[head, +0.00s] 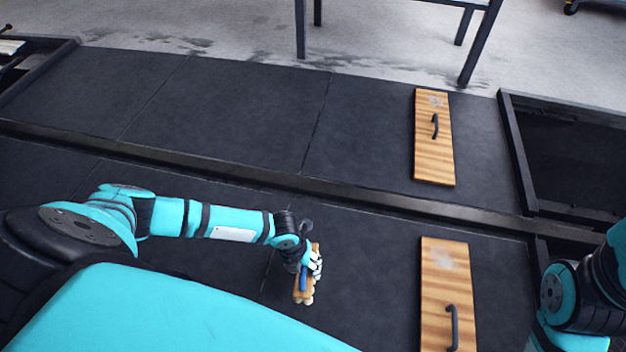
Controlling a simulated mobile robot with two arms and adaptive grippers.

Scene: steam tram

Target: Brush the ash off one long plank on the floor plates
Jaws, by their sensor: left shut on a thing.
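Two wooden planks with dark handles lie on the dark floor plates (245,110). The far plank (432,160) has a small pale grey ash patch (435,101) near its far end, beyond its handle. The near plank (438,290) has a pale ash smudge (444,260) on its far half, and its lower end is cut off by the frame. My left gripper (307,270) is shut on a small wood-coloured brush (302,296), left of the near plank and apart from it. My fingers partly hide the brush. My right gripper is out of view.
A raised dark rail (230,176) crosses between the two rows of plates, separating the planks. Open dark pits (570,150) lie right of the planks. Grey table legs (480,45) stand on the concrete behind. The plates left of the planks are clear.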

